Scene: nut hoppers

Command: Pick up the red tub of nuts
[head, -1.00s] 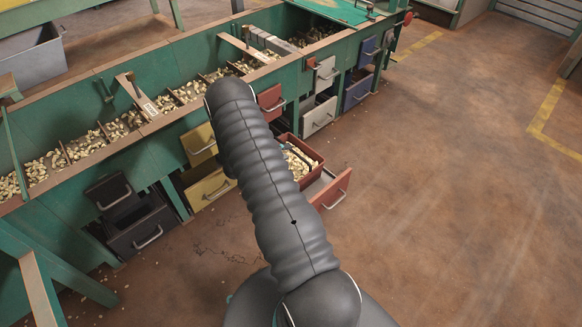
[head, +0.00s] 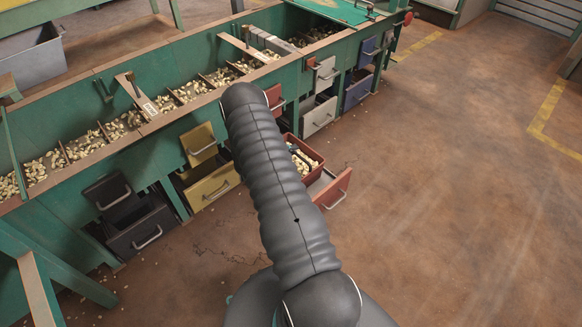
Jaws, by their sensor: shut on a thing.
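The red tub of nuts (head: 316,162) sits low at the front of the bench, behind the red drawer front (head: 333,189) with its metal handle. Pale nuts show inside it. My dark ribbed arm crosses the middle of the head view and covers the tub's left side. Only a small dark part of my gripper (head: 296,149) shows, at the tub's inside left, among the nuts. It is shut on the tub. The rest of the gripper and its exact hold are hidden behind the arm.
The green bench carries a long nut trough (head: 85,146) with dividers. Below it, yellow (head: 212,187), black (head: 140,234), grey (head: 318,117) and blue (head: 358,92) drawers stick out. The brown floor (head: 450,200) to the right is clear.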

